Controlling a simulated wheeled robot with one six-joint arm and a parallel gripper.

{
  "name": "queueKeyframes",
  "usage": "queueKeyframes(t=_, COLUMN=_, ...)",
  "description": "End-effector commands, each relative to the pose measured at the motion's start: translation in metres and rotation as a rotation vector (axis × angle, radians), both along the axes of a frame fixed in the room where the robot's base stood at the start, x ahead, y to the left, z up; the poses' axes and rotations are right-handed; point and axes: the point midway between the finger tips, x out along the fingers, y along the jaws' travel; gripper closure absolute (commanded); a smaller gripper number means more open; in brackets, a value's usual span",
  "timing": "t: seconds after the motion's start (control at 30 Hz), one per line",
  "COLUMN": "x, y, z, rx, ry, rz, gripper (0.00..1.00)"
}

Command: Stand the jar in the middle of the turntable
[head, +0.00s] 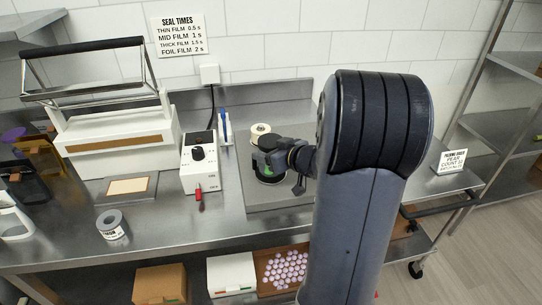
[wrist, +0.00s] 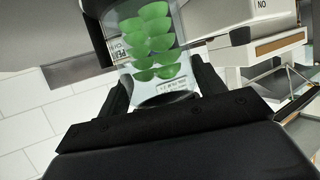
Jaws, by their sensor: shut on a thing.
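A clear jar (wrist: 150,45) with several green gummy pieces and a small printed label fills the top middle of the wrist view. My gripper (wrist: 155,95) is shut on it, with dark fingers on both sides. In the head view my gripper (head: 266,154) is over the grey steel surface at the centre, and the jar (head: 270,170) shows greenish just below it, partly covered. I cannot make out the turntable clearly, nor whether the jar touches anything beneath it.
A cream roll (head: 260,129) stands just behind my gripper.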

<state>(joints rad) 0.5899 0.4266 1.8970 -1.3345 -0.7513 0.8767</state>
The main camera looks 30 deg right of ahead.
Motion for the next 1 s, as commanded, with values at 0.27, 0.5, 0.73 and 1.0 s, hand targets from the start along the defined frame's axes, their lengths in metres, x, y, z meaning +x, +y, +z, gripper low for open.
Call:
queueKeyframes(t=0.27, x=0.0000, y=0.0001, z=-0.0047, rx=-0.001, ry=-0.001, rz=0.000, gripper=0.77)
queueKeyframes(t=0.5, x=-0.0001, y=0.0001, z=-0.0080, rx=-0.001, ry=0.000, rz=0.000, gripper=0.30)
queueKeyframes(t=0.73, x=0.0000, y=0.0001, z=-0.0078, rx=-0.001, ry=0.000, rz=0.000, gripper=0.14)
queueKeyframes(t=1.0, x=0.0000, y=0.0000, z=-0.0031, rx=-0.002, ry=-0.001, rz=0.001, gripper=0.14)
